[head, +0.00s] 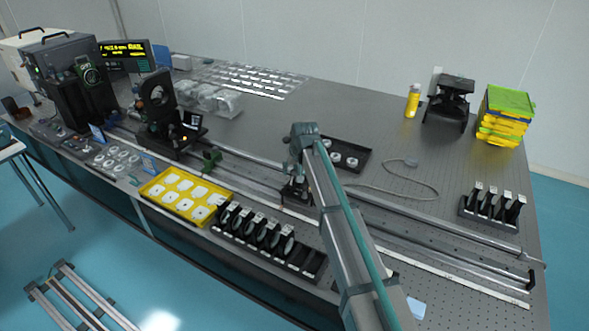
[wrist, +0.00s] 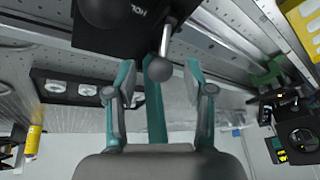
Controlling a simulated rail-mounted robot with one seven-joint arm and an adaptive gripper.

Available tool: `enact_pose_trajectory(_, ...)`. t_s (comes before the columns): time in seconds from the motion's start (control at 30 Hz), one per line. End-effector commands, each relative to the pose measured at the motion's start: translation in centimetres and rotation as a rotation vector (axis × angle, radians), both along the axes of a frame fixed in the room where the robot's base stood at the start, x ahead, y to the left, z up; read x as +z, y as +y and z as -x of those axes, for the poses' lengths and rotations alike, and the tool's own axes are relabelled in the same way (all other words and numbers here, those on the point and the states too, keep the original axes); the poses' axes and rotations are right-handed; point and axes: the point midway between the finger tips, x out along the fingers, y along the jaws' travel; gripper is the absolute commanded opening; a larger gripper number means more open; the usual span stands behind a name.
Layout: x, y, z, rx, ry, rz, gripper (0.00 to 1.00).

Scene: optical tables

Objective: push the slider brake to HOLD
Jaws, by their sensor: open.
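The slider (head: 296,192), a dark carriage, sits on the long rail near the middle of the table in the head view, partly hidden by my arm. In the wrist view its black block (wrist: 122,38) is at the top, with a white label partly readable as "HOL". The brake lever (wrist: 166,40) is a short metal rod ending in a grey ball knob (wrist: 160,70). My gripper (wrist: 158,84) is open, with one finger on each side of the ball knob in this view. I see no finger contact with the knob. In the head view my gripper (head: 297,168) is above the slider.
The rail (head: 430,222) runs along the table. In front stand a yellow tray (head: 157,196) of white pieces and a black rack (head: 312,263) of round holders. A small black tray (head: 365,158) and a loose cable (head: 436,190) lie behind. Another rack (head: 487,218) stands right.

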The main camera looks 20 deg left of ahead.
Motion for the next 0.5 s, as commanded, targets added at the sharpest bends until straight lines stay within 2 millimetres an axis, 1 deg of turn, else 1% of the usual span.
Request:
enact_pose_trajectory(0.3,-0.23,0.07,-0.06,0.0,0.0,0.0,0.53)
enact_pose_trajectory(0.47,-0.21,0.07,-0.05,0.0,0.0,0.0,0.26)
enact_pose_trajectory(0.5,-0.21,0.07,-0.05,0.0,0.0,0.0,0.2)
